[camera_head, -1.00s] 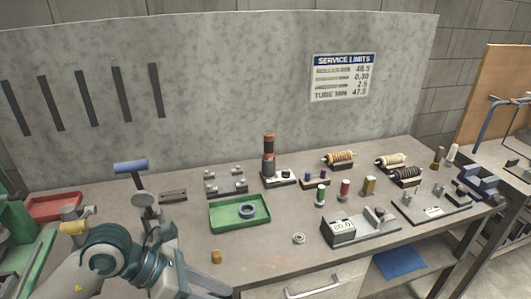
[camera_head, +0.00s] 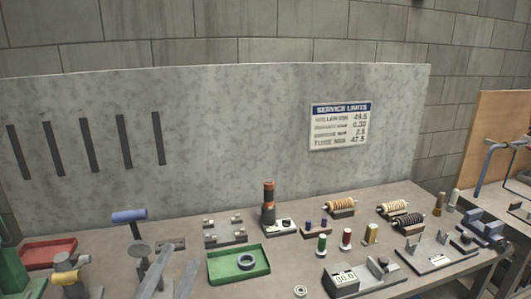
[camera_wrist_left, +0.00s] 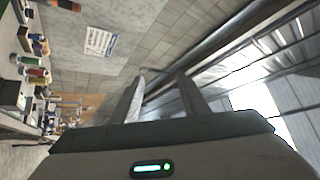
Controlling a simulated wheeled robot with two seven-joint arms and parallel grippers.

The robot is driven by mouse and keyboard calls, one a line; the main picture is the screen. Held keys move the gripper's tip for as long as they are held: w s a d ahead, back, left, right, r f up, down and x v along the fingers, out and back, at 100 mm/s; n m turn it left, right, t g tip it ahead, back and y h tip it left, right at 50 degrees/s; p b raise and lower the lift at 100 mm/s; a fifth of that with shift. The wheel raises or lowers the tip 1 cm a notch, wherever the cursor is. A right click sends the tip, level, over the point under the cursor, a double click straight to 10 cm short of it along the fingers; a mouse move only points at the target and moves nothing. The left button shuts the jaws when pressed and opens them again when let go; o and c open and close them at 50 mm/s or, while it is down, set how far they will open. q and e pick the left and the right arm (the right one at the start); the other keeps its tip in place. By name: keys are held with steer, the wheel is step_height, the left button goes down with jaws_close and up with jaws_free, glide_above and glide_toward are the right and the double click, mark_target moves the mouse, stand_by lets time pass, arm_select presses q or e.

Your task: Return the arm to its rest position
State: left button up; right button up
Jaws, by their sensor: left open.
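My left gripper (camera_head: 178,258) shows at the bottom left of the head view, its two grey fingers pointing up in front of the bench. In the left wrist view the fingers (camera_wrist_left: 160,84) are spread apart with nothing between them. Behind them are the wall, a roof-like structure and, at the left, the bench seen sideways. The rest of my left arm is below the head view's edge. My right gripper does not show.
The workbench holds a green tray (camera_head: 212,268) with a grey ring (camera_head: 246,261) in it, just right of my gripper. A blue-topped stand (camera_head: 129,216), a yellow-topped fixture (camera_head: 66,278) and a red tray (camera_head: 25,257) are to the left. A display gauge (camera_head: 345,279) stands right.

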arm_select(q)
steer(key=s+a+f+n+g+y, duration=0.1)
steer(key=a+f+n+g+y, duration=0.25)
steer(key=f, duration=0.45)
steer(key=s+a+f+n+g+y, duration=0.2)
steer(key=a+f+n+y, duration=0.15)
steer(key=f, duration=0.35)
steer(key=s+a+f+n+g+y, duration=0.1)
steer(key=a+f+n+g+y, duration=0.2)
steer(key=f, duration=0.5)
steer(key=s+d+f+n+g+h, duration=0.1)
steer(key=s+d+f+n+g, duration=0.1)
steer(key=s+f+g, duration=0.55)
steer(key=s+d+f+n+g+h, duration=0.25)
steer(key=s+f, duration=0.65)
steer(key=s, duration=0.5)
step_height(320, 180, down, 30)
steer(key=g+b, duration=0.2)
steer(key=b, duration=0.1)
steer(key=s+a+f+b, duration=0.1)
steer(key=s+a+f, duration=0.1)
steer(key=s+f, duration=0.7)
steer(key=s+a+f+y, duration=0.1)
steer(key=s+f, duration=0.8)
steer(key=f, duration=0.2)
steer(key=shift+s+a+f+m+g+b, duration=0.15)
steer(key=shift+s+a+m+g+b, duration=0.1)
steer(key=shift+a+m+g+b, duration=0.15)
